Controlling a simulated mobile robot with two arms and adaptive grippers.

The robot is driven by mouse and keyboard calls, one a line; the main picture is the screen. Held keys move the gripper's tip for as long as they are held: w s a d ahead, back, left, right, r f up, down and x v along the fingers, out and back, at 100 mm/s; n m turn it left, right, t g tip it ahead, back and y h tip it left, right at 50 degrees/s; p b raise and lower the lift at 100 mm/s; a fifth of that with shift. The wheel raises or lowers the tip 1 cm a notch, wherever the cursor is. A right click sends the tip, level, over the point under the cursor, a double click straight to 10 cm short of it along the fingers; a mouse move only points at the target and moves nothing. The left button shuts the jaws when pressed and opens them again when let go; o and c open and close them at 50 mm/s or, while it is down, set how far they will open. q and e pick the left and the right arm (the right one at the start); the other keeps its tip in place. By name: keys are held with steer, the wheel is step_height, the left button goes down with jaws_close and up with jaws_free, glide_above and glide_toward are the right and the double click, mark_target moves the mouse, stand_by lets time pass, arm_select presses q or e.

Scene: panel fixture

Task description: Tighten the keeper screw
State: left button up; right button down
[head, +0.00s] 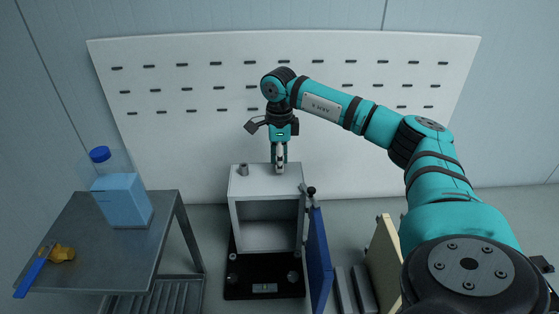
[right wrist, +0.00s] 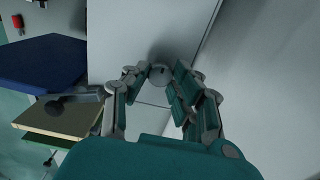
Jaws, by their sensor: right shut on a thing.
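My right gripper (head: 279,165) points down at the top of a white open-fronted box (head: 263,183), toward its right side. It is shut on a small grey round piece, which appears to be the keeper screw; its head (right wrist: 161,75) shows between the fingertips in the right wrist view, with a small dark mark on it. The fingers hide most of it in the head view. The right gripper also shows in the right wrist view (right wrist: 160,82). A second small grey cylinder (head: 243,169) stands on the box top to the left. My left gripper is not in view.
The box stands on a black base (head: 263,289). A blue door panel (head: 319,260) stands open at its right, near a cream panel (head: 384,255). A metal table (head: 100,239) at left holds a blue-liquid bottle (head: 122,200) and a blue-handled tool (head: 34,272). A slotted white board (head: 190,75) stands behind.

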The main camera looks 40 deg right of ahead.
steer(key=c, duration=1.1)
jaws_free()
step_height(320, 180, up, 12)
steer(key=shift+r, duration=0.1)
